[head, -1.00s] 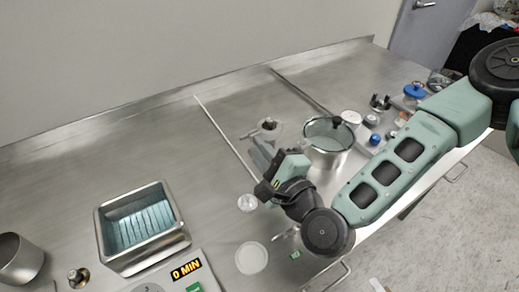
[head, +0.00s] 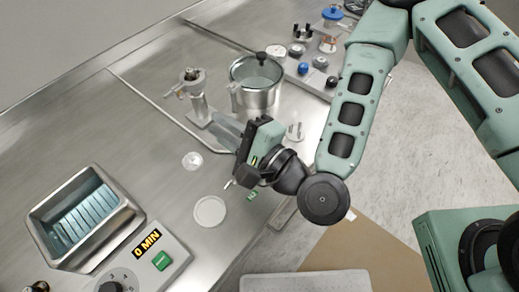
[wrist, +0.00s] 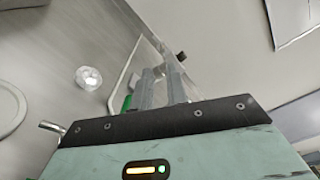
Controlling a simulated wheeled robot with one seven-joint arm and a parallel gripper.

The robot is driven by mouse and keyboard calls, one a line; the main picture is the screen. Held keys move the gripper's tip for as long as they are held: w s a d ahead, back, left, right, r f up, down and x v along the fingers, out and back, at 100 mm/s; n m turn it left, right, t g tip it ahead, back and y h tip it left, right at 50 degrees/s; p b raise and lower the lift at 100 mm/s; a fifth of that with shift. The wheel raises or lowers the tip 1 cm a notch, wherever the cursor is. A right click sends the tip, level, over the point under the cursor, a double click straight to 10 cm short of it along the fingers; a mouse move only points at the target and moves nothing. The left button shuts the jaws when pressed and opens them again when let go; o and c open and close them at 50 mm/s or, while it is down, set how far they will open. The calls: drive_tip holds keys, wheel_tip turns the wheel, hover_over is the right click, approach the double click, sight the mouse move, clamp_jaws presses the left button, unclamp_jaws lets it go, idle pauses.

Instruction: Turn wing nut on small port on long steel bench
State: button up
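A small steel port (head: 191,84) stands upright on the long steel bench (head: 140,115). It has a short piece sticking out to its left that may be the wing nut; this is too small to tell. My gripper (head: 222,124) is low over the bench, to the right of and nearer than the port, and its fingers point up and left. In the wrist view the two grey fingers (wrist: 160,72) are a little apart, with nothing clearly held between them. The port is not clearly seen in the wrist view.
A steel pot (head: 256,98) with a black-knobbed lid stands close behind my gripper. A clear dish (head: 192,160) and a white disc (head: 210,211) lie in front. A steel bath (head: 80,225) and a timer box (head: 150,262) are at the left. Several small parts crowd the back right.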

drive_tip(key=p+v, duration=0.8)
drive_tip(key=p, duration=0.1)
drive_tip(key=shift+d+r, duration=0.1)
drive_tip(key=shift+d, duration=0.05)
